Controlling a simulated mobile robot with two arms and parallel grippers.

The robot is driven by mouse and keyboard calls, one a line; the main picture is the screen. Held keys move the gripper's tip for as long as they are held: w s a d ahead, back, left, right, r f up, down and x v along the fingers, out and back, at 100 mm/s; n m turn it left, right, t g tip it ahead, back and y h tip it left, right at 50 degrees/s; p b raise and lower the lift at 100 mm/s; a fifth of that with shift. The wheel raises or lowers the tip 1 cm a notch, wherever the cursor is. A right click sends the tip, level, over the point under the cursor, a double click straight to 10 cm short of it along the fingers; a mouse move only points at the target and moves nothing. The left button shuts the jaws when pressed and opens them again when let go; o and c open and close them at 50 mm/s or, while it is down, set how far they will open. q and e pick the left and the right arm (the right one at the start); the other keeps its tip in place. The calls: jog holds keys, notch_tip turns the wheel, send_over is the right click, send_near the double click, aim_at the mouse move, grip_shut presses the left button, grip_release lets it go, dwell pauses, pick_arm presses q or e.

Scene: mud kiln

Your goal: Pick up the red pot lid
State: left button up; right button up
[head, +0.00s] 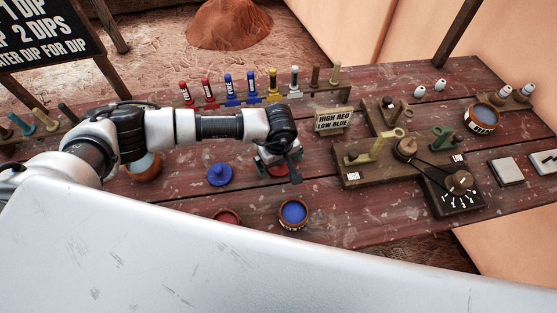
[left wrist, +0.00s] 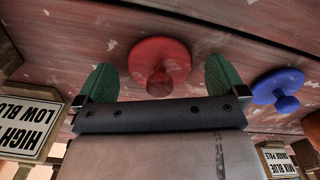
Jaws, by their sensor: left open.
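The red pot lid (left wrist: 150,52), a round disc with a knob, lies on the wooden table. In the left wrist view it shows between the two green finger pads of my left gripper (left wrist: 159,70), which is open and empty. In the head view my left gripper (head: 277,162) is over the lid and mostly hides it; only a bit of red shows below. I cannot tell whether the fingers touch the lid. A blue lid (head: 220,176) lies to the left, and it also shows in the left wrist view (left wrist: 277,88). My right gripper is not in view.
A pot of blue (head: 293,213) and a pot of red (head: 228,216) stand near the front edge. A "HIGH RED LOW BLUE" sign (head: 334,121) and a wooden lever board (head: 365,175) are to the right. Several coloured tubes stand behind.

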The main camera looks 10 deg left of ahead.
pick_arm(q)
jog(key=shift+f, duration=0.25)
jog(key=c, duration=1)
jog(key=shift+o, duration=0.2)
jog(key=shift+w+r, duration=0.1)
jog(key=shift+r, duration=0.05)
jog(key=shift+r, duration=0.3)
jog(key=r+b, duration=0.1)
jog(key=d+r+b, duration=0.1)
jog(key=r, duration=0.1)
jog(key=shift+r, duration=0.25)
jog(key=d+r+b, duration=0.3)
jog(key=d+r, duration=0.3)
jog(key=d, duration=0.4)
jog(key=shift+s+d+r, duration=0.25)
jog(key=shift+d+r, duration=0.1)
jog(key=shift+b, duration=0.3)
